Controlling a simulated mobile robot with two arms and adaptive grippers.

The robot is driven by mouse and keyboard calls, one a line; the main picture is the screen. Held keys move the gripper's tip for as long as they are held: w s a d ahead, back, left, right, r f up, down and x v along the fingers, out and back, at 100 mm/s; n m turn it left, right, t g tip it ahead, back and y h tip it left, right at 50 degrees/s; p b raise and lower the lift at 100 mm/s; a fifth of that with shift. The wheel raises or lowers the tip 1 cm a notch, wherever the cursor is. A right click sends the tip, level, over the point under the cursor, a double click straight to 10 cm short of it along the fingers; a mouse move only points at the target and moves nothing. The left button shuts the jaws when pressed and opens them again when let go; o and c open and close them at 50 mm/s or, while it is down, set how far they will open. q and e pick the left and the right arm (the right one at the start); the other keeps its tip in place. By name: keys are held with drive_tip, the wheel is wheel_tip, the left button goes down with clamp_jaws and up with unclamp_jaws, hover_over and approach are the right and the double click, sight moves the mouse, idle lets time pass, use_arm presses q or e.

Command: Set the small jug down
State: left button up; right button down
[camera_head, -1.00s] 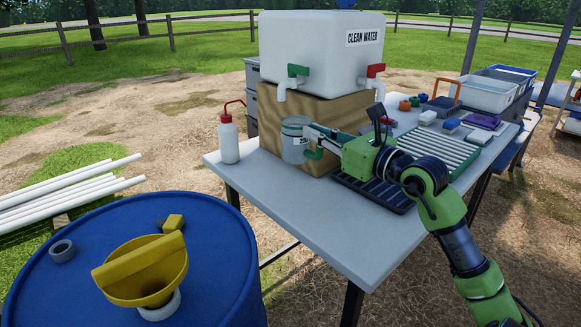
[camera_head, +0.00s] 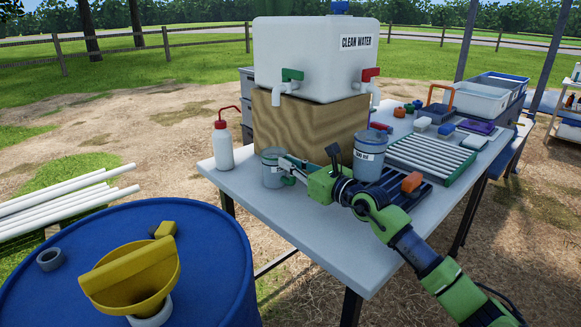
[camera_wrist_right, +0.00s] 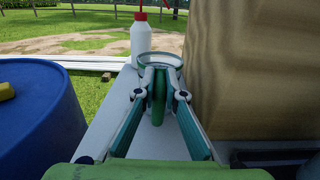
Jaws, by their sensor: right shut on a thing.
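The small jug (camera_head: 273,175) is a clear greyish cup with a green handle. It is upright over the left front part of the grey table (camera_head: 315,225), in front of the wooden block. I cannot tell whether its base touches the tabletop. My right gripper (camera_head: 289,166) is shut on its green handle from the right. In the right wrist view the handle (camera_wrist_right: 157,102) sits between the two fingers, with the jug's round rim (camera_wrist_right: 160,59) beyond. The fingers hide part of the jug. My left gripper is not in view.
A white wash bottle (camera_head: 222,150) with a red top stands left of the jug. The wooden block (camera_head: 305,128) carries the clean water tank (camera_head: 300,60). The table's front is clear.

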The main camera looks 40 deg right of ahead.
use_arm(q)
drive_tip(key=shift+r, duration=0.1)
use_arm(e)
drive_tip(key=shift+f, duration=0.1)
drive_tip(key=c, duration=2.1)
unclamp_jaws()
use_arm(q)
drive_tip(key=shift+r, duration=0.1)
use_arm(e)
drive_tip(key=shift+s, duration=0.2)
drive_tip(key=s, duration=0.6)
drive_tip(key=shift+s+d, duration=0.2)
drive_tip(key=shift+s, duration=0.1)
drive_tip(key=s, duration=0.4)
drive_tip(key=shift+s+d, duration=0.1)
drive_tip(key=shift+d, duration=0.1)
drive_tip(key=shift+s, duration=0.35)
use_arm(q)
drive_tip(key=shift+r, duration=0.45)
